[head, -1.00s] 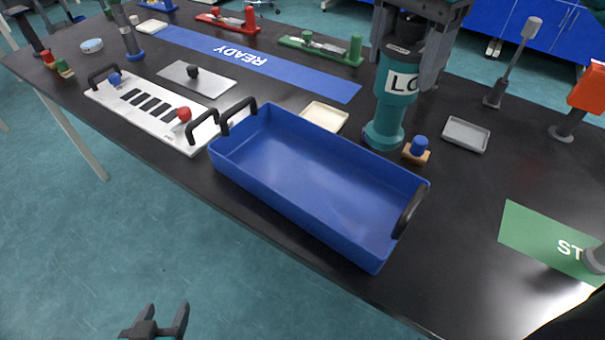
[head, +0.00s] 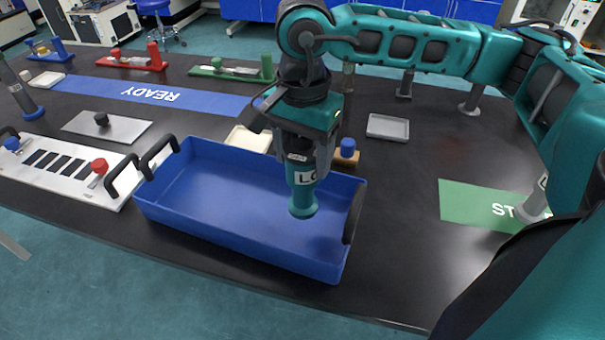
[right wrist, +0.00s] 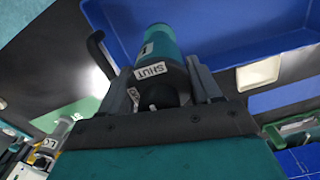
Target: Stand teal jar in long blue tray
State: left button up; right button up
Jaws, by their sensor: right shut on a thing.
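The teal jar (head: 303,198) is upright in my right gripper (head: 307,160), which is shut on its upper part. The jar has a white label and a flared foot. It is over the right end of the long blue tray (head: 215,202); I cannot tell whether its foot touches the tray floor. In the right wrist view the jar (right wrist: 160,42) is between the fingers of my right gripper (right wrist: 168,88), with a "SHUT" label showing and the blue tray (right wrist: 235,35) behind it. My left gripper is out of view.
A wooden block with a blue knob (head: 347,150) and a grey dish (head: 388,126) are behind the tray's right end. A cream dish (head: 250,138) is behind its middle. A white panel with handles (head: 62,168) lies left. A green mat (head: 475,206) lies right.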

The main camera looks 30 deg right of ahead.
jog(key=shift+f, duration=2.35)
jog(key=shift+f+b, duration=0.2)
jog(key=shift+b, duration=0.1)
jog(key=o, duration=1.5)
jog(key=shift+r, duration=0.1)
notch_tip(320, 180, up, 12)
jog(key=shift+r+p, duration=0.1)
jog(key=shift+p, duration=0.25)
jog(key=shift+s, duration=0.1)
